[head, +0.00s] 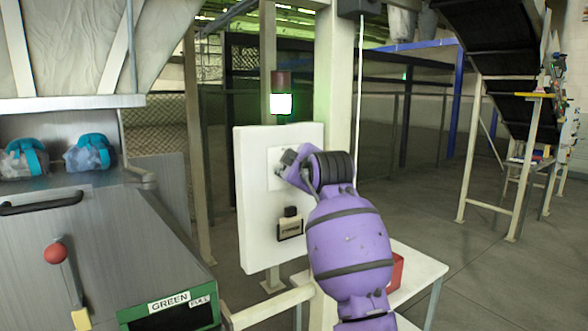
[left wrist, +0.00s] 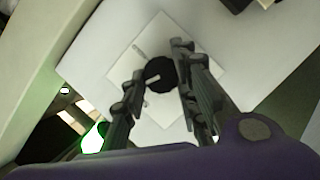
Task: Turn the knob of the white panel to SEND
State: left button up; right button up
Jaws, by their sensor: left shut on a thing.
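The white panel (head: 250,205) stands upright in the middle of the head view. Its dark round knob (left wrist: 160,74) sits on a pale square plate (left wrist: 125,65) in the left wrist view. A short white mark shows on the knob's face. Small marks on the plate are too blurred to read. My left gripper (left wrist: 160,66) has one finger on each side of the knob and is shut on it. In the head view the left gripper (head: 287,163) is at the panel's upper part and largely hides the knob. My right gripper is in neither view.
A dark fitting (head: 290,228) is on the panel's lower part. At left stands a grey machine with a red-ball lever (head: 55,253) and bags (head: 88,155). A white table (head: 420,268) with a red bin (head: 397,268) is behind my arm.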

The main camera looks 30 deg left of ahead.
pick_arm(q)
jog(key=n+t, duration=0.1)
jog(key=r+n, duration=0.1)
jog(key=n, duration=0.1)
jog(key=shift+d+t+b, duration=0.15)
jog(key=shift+t+b, duration=0.15)
jog(key=shift+t, duration=0.1)
jog(key=shift+r+n+y, duration=0.1)
jog(key=shift+n+y, duration=0.2)
jog(key=o, duration=0.9)
jog(key=shift+o, duration=0.4)
jog(key=shift+f, duration=0.3)
jog(key=shift+f, duration=0.1)
